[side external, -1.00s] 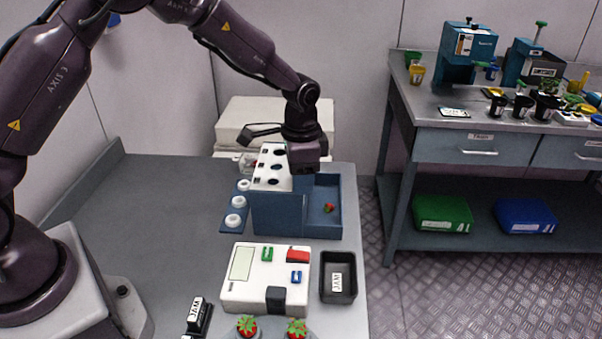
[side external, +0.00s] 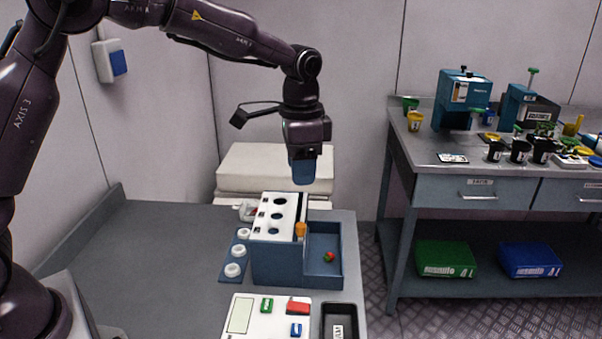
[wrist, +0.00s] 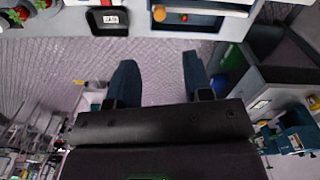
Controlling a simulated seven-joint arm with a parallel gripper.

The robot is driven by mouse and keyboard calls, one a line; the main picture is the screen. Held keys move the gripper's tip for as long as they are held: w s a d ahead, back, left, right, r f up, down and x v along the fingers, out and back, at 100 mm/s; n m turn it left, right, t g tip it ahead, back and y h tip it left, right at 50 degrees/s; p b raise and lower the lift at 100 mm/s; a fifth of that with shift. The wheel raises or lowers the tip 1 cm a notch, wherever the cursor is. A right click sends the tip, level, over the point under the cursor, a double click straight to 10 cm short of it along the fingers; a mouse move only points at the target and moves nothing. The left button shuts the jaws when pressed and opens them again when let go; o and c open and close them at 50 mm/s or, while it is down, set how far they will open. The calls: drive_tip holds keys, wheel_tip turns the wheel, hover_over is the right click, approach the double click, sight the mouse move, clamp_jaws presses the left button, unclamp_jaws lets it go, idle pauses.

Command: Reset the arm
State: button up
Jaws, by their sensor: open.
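My gripper (side external: 303,172) hangs above the blue rack box, clear of it, with its blue fingers pointing down. In the wrist view the two fingers (wrist: 157,65) are spread apart with nothing between them. The blue rack box (side external: 277,264) has a white top with holes and an open bay on its right. An orange piece (side external: 300,230) stands at the box's divider; it also shows as a round orange shape in the wrist view (wrist: 159,13). A small red and green berry (side external: 328,257) lies in the open bay.
A white panel (side external: 240,315) with coloured blocks and a black bin (side external: 340,322) are in front of the box. White rings on a blue strip (side external: 233,258) lie left. A pale case (side external: 262,172) stands behind. A cluttered side bench (side external: 420,180) is at right. The left tabletop is clear.

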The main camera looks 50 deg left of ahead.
drive_tip(key=s+a+r+n+t, duration=0.1)
drive_tip(key=s+r+n+t, duration=0.1)
drive_tip(key=s, duration=1.1)
drive_tip(key=s+a+r+n+t, duration=0.2)
drive_tip(key=s+r, duration=0.5)
drive_tip(key=s, duration=0.6)
drive_tip(key=shift+a+n+t, duration=0.15)
drive_tip(key=shift+n+t, duration=0.65)
drive_tip(key=shift+n, duration=0.4)
drive_tip(key=shift+r, duration=0.1)
